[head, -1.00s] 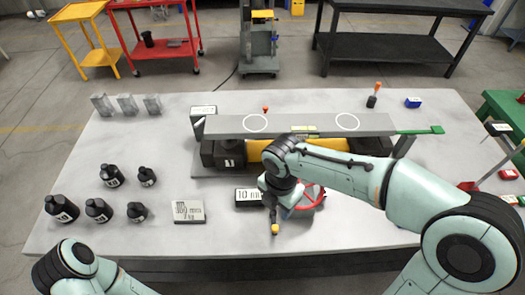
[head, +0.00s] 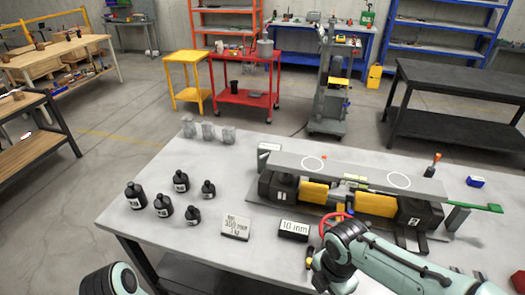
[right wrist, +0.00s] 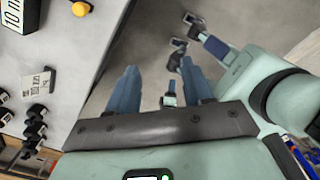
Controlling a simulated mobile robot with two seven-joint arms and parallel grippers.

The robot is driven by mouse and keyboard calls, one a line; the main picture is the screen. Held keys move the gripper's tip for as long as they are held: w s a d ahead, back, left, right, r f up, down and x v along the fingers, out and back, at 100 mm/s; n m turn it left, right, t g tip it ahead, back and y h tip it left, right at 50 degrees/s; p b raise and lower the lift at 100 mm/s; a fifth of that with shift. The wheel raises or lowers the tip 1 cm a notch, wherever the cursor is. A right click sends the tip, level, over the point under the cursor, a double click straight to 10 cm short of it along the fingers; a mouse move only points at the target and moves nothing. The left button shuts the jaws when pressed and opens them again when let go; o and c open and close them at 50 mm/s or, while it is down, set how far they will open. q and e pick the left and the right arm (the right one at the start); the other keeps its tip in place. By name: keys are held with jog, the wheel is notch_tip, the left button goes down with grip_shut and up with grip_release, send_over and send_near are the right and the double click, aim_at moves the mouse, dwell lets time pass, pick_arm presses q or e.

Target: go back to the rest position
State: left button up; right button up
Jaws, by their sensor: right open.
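My right gripper is open and empty in the right wrist view (right wrist: 162,78), its two blue fingers well apart over the floor beside the table. In the head view my right arm comes in from the lower right and hides part of a red handwheel (head: 328,222). A yellow knob (head: 309,262) shows beside my arm; it also shows in the right wrist view (right wrist: 80,8), apart from the fingers. A grey beam (head: 355,176) with two white circles lies across black-and-yellow jacks (head: 314,193). Only a link of my left arm shows; its gripper is out of view.
A green bar (head: 483,207) sticks out at the right. The table's left front is partly bare.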

jog(key=s+a+f+m+g+y, duration=0.1)
jog(key=a+f+m+y, duration=0.1)
jog(key=f+m, duration=0.65)
jog(key=s+a+f+m+y, duration=0.15)
jog(key=f+m, duration=0.25)
jog(key=f, duration=0.9)
pick_arm(q)
jog(key=shift+w, duration=0.1)
pick_arm(e)
jog(key=s+d+f+m, duration=0.1)
jog(key=s+f+m, duration=1.1)
jog(key=f+m, duration=0.3)
jog(key=shift+s, duration=0.2)
jog(key=shift+f, duration=0.1)
